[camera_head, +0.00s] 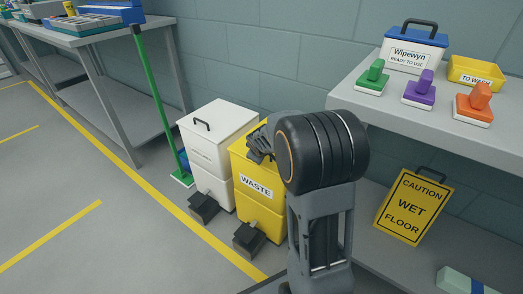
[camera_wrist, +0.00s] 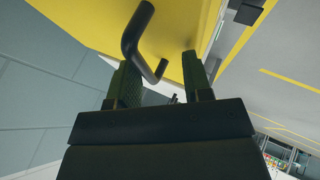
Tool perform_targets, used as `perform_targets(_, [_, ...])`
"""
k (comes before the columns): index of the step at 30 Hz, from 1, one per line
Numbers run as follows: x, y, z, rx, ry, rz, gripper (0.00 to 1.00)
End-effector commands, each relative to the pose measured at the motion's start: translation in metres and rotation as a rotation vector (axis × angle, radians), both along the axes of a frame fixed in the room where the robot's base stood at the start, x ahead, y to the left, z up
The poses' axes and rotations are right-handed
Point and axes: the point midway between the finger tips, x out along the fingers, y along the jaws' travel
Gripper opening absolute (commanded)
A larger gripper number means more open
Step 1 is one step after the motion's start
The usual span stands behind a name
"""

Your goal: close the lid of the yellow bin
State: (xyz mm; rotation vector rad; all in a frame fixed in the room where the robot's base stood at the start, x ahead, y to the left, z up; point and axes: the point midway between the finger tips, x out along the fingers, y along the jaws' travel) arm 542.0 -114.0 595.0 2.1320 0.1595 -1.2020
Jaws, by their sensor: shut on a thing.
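The yellow bin (camera_head: 258,211) marked WASTE stands on the floor between a white bin and the bench on the right. My gripper (camera_head: 260,146) is at its top, and my arm hides much of the lid there. In the wrist view the yellow lid (camera_wrist: 90,22) fills the upper part, with its black handle (camera_wrist: 131,38) bent out from it. The end of the handle lies between the fingers of my gripper (camera_wrist: 162,82), which is shut on it. How far the lid stands open cannot be told.
The white bin (camera_head: 209,150) stands close on the left, its lid down. Black pedals (camera_head: 250,239) stick out in front. A green-handled broom (camera_head: 157,90) leans farther left. The bench (camera_head: 470,140) and a wet-floor sign (camera_head: 413,207) are on the right. Floor is free at front left.

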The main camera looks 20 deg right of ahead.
Motion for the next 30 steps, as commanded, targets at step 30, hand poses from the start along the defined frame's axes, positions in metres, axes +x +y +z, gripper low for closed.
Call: perform_targets(30, [-0.078,0.029,0.109,0.001,-0.001,0.003,0.38])
